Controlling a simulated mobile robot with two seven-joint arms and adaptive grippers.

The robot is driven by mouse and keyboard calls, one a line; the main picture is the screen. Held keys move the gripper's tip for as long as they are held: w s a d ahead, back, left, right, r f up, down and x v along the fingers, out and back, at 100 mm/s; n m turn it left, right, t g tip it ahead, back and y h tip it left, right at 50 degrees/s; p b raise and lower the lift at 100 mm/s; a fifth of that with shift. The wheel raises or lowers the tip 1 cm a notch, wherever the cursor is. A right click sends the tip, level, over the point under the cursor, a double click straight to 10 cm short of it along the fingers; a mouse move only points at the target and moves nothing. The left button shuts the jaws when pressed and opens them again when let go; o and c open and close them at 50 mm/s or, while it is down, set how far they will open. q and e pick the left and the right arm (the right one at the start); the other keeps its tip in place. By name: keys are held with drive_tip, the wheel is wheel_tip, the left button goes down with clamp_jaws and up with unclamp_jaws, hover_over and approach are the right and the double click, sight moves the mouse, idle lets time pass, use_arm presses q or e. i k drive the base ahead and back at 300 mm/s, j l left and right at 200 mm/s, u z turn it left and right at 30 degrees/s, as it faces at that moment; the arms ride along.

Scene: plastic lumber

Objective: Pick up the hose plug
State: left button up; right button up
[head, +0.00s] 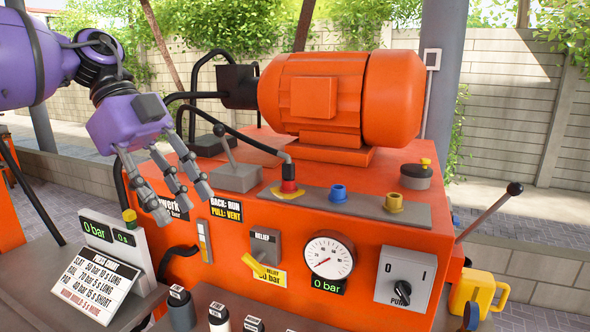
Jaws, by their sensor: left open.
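A black hose ends in a dark elbow plug (288,165), which I take for the hose plug. It sits upright at the red port (289,187) at the left end of a grey strip on top of the orange machine. Whether it is pushed fully in is too small to tell. My left gripper (178,198) is purple with grey fingers. It is open and empty, with its fingers pointing down over the machine's left front edge, left of the plug and apart from it. My right gripper is not in view.
Beside the red port are a blue port (338,192) and a yellow port (394,203). A black-knobbed lever (226,150) on a grey block stands between my left gripper and the plug. The orange motor (340,100) rises behind. A display box (120,240) stands below the gripper.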

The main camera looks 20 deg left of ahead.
sight(289, 167)
drive_tip(key=i, duration=1.25)
